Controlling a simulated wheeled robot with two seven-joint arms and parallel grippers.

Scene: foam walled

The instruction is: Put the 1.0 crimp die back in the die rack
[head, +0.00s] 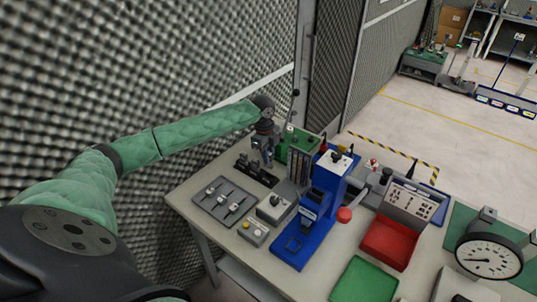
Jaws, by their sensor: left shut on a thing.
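My left gripper (267,158) reaches in from the left and points down at the back of the bench. It is shut on a small piece, most likely the 1.0 crimp die, which is too small and covered to make out. A low black rack (252,173) with upright dark pieces, which looks like the die rack, lies just below and left of the gripper. Whether the held piece touches the rack, I cannot tell. No size marks are readable. My right gripper is not in view.
A grey tray (206,205) with several small tools lies in front of the rack. A blue press (322,205), a grey box (272,210), and a green-topped unit (299,140) crowd the right side. Red (388,245) and green (362,283) bins and a round dial (488,258) stand farther right. A foam wall is behind.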

